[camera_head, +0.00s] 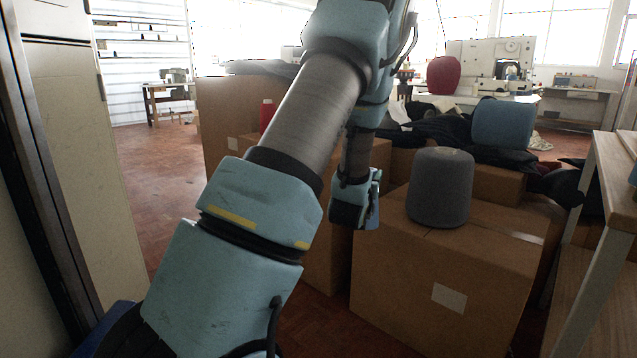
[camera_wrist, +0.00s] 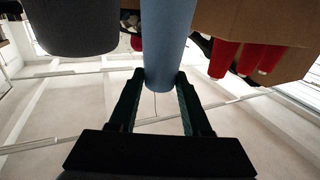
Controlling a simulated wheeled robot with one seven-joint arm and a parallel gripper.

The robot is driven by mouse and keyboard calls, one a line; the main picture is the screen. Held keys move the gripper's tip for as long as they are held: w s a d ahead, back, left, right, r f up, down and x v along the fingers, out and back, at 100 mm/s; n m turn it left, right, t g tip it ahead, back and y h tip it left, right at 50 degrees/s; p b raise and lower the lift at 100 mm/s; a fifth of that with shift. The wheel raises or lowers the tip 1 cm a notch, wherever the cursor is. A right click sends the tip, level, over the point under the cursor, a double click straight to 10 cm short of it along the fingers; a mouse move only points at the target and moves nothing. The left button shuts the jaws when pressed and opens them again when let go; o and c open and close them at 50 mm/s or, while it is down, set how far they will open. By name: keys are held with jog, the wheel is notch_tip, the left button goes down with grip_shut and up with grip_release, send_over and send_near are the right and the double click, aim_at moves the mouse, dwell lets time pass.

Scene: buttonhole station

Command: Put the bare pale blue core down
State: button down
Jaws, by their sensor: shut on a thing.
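The pale blue core (camera_wrist: 167,40) is a slim bare cylinder in the wrist view. It stands between the two dark fingers of my gripper (camera_wrist: 162,82), which are shut on its end. In the head view my gripper (camera_head: 355,208) hangs at the end of my arm, just left of the grey yarn cone and near the cardboard box. The core is mostly hidden there behind my wrist, and I cannot tell whether it touches anything below.
A grey cone (camera_head: 440,188) stands on a cardboard box (camera_head: 420,270), with bare box top around it. A wider blue spool (camera_head: 502,122) lies on dark cloth behind. A shelf frame (camera_head: 590,220) bounds the right side. Red cones (camera_wrist: 224,60) show in the wrist view.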

jog(key=s+a+f+n+y, duration=0.15)
jog(key=a+f, duration=0.25)
jog(key=a, duration=0.4)
jog(key=a+f+n+t+y, duration=0.1)
jog(key=a+f+y, duration=0.2)
jog(key=a, duration=0.5)
jog(key=s+a+f+n+y, duration=0.15)
jog(key=a+f, duration=0.25)
jog(key=a, duration=0.4)
jog(key=s+d+r+n+y+p, duration=0.1)
jog(key=s+r+p, duration=0.3)
jog(key=p, duration=0.7)
jog(key=s+d+r+y+p, duration=0.1)
jog(key=s+p, duration=0.5)
jog(key=p, duration=0.5)
jog(key=s+r+h+p, duration=0.1)
jog(key=s+r+p, duration=0.2)
jog(key=r+p, duration=0.3)
jog(key=s+a+r+m+p, duration=0.1)
jog(key=s+r+p, duration=0.1)
jog(key=r+p, duration=0.5)
jog(key=shift+s+a+r+h+p, duration=0.2)
jog(key=shift+s+a+h+p, duration=0.1)
jog(key=shift+s+h+p, duration=0.15)
